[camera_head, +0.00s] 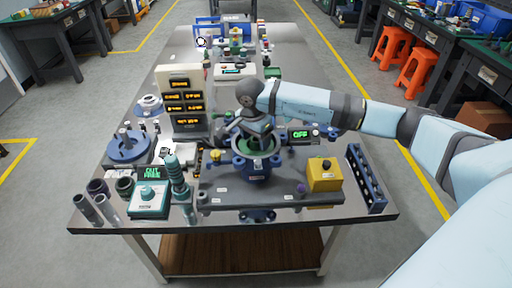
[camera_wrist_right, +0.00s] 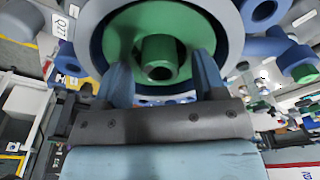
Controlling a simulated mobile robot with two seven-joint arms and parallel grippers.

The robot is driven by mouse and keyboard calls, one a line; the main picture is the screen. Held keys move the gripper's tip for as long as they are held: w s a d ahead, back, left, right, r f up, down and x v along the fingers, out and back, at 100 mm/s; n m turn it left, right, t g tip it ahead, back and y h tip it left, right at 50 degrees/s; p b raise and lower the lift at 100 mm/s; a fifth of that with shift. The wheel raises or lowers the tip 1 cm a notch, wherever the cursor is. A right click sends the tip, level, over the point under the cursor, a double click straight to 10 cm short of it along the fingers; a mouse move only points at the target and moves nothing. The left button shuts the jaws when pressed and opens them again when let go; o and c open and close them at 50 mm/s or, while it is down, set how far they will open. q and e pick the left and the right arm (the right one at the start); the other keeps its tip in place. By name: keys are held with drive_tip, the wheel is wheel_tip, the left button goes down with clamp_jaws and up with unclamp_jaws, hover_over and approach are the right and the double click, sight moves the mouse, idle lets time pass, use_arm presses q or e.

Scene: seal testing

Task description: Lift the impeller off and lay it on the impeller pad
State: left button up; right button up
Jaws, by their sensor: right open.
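The impeller, a green disc with a raised hollow hub (camera_wrist_right: 160,55), fills the upper middle of the right wrist view inside a blue-grey ring. In the head view, its green surface (camera_head: 268,146) shows partly in the blue housing (camera_head: 258,168) at the middle of the bench. My right gripper (camera_head: 256,136) is over the housing. In the wrist view, its open fingers (camera_wrist_right: 160,70) stand on either side of the hub; contact cannot be told. My left gripper is not in view. I cannot tell the impeller pad for sure; a white sheet (camera_head: 182,158) lies left of the housing.
A yellow box (camera_head: 324,174) and a dark blue rack (camera_head: 366,180) stand right of the housing. A display panel (camera_head: 186,100), a blue round fixture (camera_head: 128,148), a teal-topped dial box (camera_head: 149,198) and several grey cylinders (camera_head: 104,208) crowd the left.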

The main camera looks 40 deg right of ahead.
clamp_jaws()
drive_tip(key=shift+r, duration=0.1)
